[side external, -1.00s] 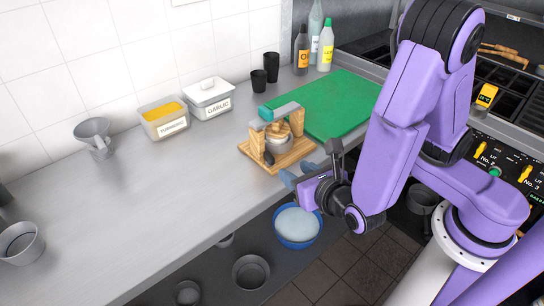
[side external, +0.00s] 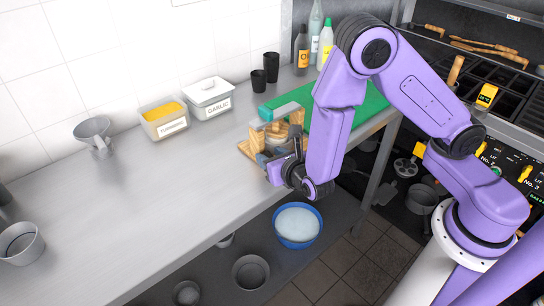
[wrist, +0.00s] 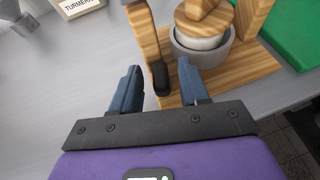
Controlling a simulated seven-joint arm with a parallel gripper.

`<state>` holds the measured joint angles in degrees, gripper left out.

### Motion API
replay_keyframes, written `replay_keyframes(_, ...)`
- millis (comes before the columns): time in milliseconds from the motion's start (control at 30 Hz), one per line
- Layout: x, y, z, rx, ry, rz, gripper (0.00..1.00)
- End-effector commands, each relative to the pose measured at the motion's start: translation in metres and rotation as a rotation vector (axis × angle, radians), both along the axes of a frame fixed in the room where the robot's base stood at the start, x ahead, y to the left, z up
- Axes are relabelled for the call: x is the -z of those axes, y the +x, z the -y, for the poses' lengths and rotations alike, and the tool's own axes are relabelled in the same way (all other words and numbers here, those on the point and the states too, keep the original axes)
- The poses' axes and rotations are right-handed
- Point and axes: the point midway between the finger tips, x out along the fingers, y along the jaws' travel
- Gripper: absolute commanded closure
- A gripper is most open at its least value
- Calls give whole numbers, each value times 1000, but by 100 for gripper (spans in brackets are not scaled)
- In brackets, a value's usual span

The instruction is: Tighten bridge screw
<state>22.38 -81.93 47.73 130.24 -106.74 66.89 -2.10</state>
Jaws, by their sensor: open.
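A wooden press stands on the steel counter. Its base (side external: 246,149) carries upright wooden posts and a grey bridge (side external: 290,107) across the top. A grey pot (wrist: 205,52) with a wooden lid (wrist: 205,25) sits between the posts. A dark handle-like piece (wrist: 160,77) hangs beside the near post in the wrist view; I cannot tell if it is the bridge screw. My gripper (wrist: 161,68) is open at the press's near side. Its blue fingers appear on either side of the dark piece, without clear contact. My arm hides part of the press in the side view.
A green board (side external: 352,118) lies close behind the press. Turmeric (side external: 165,120) and garlic (side external: 210,98) containers, dark cups (side external: 271,67) and bottles (side external: 325,45) stand toward the wall. A blue bowl (side external: 298,226) sits below the counter edge. The counter's left side is mostly clear.

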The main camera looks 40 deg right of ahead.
Motion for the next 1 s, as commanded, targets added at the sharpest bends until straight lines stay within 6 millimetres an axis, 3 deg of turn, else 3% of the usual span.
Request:
replay_keyframes(133, 0, 0, 0, 0, 0, 0, 55)
replay_keyframes(167, 0, 0, 0, 0, 0, 0, 62)
replay_keyframes(267, 0, 0, 0, 0, 0, 0, 94)
replay_keyframes(300, 0, 0, 0, 0, 0, 0, 100)
replay_keyframes(533, 0, 0, -1, 29, 1, 1, 100)
replay_keyframes(1000, -1, 2, -4, 264, 0, 2, 100)
